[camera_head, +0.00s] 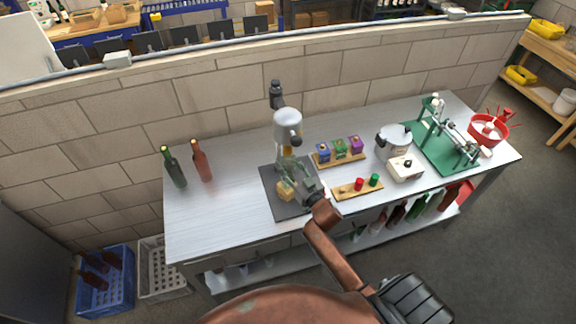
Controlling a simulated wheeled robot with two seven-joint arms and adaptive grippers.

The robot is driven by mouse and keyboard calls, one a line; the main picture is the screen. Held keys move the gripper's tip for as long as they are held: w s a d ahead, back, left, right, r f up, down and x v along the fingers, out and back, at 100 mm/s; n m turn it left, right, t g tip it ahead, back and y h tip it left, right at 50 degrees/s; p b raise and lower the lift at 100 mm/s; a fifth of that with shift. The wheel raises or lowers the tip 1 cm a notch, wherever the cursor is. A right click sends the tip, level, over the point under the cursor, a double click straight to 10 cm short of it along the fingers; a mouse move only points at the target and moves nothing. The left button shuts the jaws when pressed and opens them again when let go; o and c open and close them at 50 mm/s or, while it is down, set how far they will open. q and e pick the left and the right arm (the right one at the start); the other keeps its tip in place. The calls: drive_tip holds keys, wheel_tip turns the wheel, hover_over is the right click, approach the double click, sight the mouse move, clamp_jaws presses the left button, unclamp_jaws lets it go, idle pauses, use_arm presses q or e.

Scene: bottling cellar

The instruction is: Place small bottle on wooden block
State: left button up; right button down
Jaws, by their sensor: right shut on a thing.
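My right gripper (286,168) reaches over a dark mat (275,211) on the metal workbench, near the foot of a silver machine. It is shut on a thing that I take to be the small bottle. The bottle's outline is hard to make out among the fingers. A tan wooden block (285,190) lies on the mat, just below the gripper in the picture. Part of the block is hidden by the gripper, and I cannot tell whether the bottle touches it. My left gripper is not in view.
The silver machine (288,122) stands behind the gripper. Right of it are a rack of coloured boxes (340,148), a board with red and green pieces (344,192) and a metal pot (392,143). Two bottles (201,161) stand at left. The bench between them and the mat is clear.

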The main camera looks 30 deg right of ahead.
drive_tip(key=shift+f, duration=0.2)
drive_tip(key=c, duration=1.2)
unclamp_jaws()
drive_tip(key=shift+f, duration=0.15)
drive_tip(key=shift+o, duration=0.2)
drive_tip(key=s+b, duration=0.1)
drive_tip(key=s, duration=1.1)
